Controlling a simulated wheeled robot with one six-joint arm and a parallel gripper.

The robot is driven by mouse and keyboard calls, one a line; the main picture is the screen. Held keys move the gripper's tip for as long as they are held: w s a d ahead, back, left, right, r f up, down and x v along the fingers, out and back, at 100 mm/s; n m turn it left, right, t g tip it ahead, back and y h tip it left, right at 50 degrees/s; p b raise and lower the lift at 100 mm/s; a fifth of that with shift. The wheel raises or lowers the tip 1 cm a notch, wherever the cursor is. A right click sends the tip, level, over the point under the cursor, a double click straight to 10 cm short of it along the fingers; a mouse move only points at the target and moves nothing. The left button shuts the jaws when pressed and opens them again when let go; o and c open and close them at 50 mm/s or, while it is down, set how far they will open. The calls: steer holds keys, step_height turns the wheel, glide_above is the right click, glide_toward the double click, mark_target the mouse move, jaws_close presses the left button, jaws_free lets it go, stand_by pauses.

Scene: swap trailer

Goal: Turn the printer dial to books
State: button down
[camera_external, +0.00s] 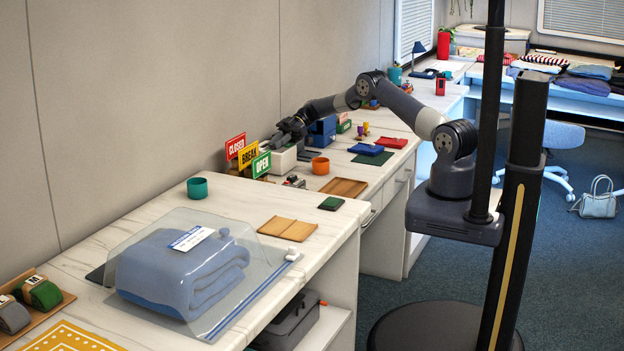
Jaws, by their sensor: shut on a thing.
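A small white box that looks like the printer (284,161) stands on the counter by the wall, just behind the green OPEN sign. My gripper (271,142) reaches in from the right and is at the top of this box, near the BREAK and OPEN signs. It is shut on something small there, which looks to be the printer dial. The dial itself, its pointer and its labels are hidden by the fingers and too small to read, so its setting cannot be told.
CLOSED (236,147), BREAK (249,156) and OPEN (262,164) signs stand close to my gripper. A teal cup (197,188) and a blue folded cloth (175,270) under a clear cover lie nearer the camera.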

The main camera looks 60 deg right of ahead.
steer(key=c, duration=1.5)
jaws_free()
steer(key=shift+c, duration=0.2)
steer(key=shift+d, duration=0.1)
steer(key=b+v, duration=0.1)
steer(key=v, duration=0.9)
steer(key=shift+d+r+b, duration=0.2)
steer(key=shift+d+b, duration=0.1)
steer(key=shift+a, duration=0.1)
steer(key=p+x, duration=0.1)
steer(key=x, duration=0.9)
steer(key=shift+a+f+p, duration=0.1)
steer(key=shift+a+p, duration=0.1)
steer(key=shift+p, duration=0.1)
steer(key=shift+a+f, duration=0.1)
steer(key=shift+f, duration=0.1)
